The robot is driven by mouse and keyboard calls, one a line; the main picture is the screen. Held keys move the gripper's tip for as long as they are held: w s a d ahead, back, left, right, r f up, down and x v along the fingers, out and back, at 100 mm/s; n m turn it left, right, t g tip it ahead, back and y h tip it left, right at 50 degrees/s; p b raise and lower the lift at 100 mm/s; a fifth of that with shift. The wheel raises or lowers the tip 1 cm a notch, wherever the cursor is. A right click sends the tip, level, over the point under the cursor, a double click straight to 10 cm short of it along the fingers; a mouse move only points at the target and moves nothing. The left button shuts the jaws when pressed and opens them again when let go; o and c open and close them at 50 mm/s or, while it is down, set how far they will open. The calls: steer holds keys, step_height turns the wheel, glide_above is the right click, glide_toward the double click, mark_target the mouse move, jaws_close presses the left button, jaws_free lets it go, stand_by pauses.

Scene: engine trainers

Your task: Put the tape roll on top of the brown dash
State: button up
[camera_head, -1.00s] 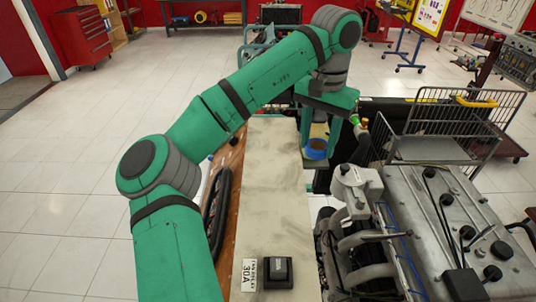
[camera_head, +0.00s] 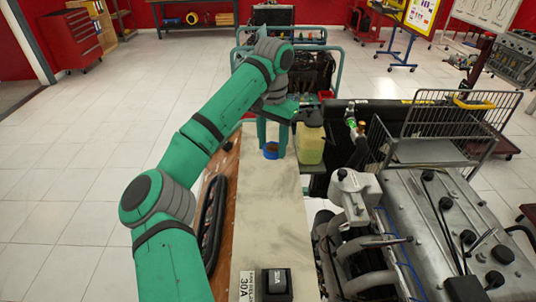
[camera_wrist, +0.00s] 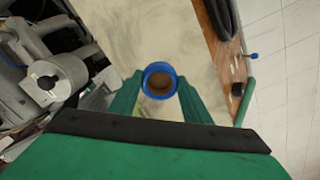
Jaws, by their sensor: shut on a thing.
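The tape roll (camera_head: 271,151) is a small blue ring with a brown inside. My gripper (camera_head: 272,142) is shut on it and points down, over the far part of the beige tabletop. In the wrist view, the tape roll (camera_wrist: 160,80) sits between the two green fingers of my gripper (camera_wrist: 160,84). The brown dash (camera_head: 231,165) appears to be the brown panel along the left side of the beige top, partly hidden by my arm. It also shows at the upper right of the wrist view (camera_wrist: 216,30), with a black curved rim lying on it.
The beige tabletop (camera_head: 262,220) is mostly clear. A black relay block (camera_head: 276,281) is at its near end. A pale yellow jug (camera_head: 311,146) stands right of my gripper. A grey engine (camera_head: 440,225) and a wire cart (camera_head: 430,150) are at the right.

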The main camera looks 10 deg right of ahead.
mark_target(268, 163)
steer(key=shift+w+a+f, duration=0.3)
steer(key=shift+w+f, duration=0.2)
steer(key=shift+f, duration=0.2)
steer(key=shift+w+a+f, duration=0.1)
steer(key=shift+w+f, duration=0.05)
steer(key=shift+f, duration=1.55)
steer(key=o, duration=1.4)
steer(key=shift+c, duration=0.2)
step_height(268, 163, up, 11)
steer(key=shift+r, duration=0.5)
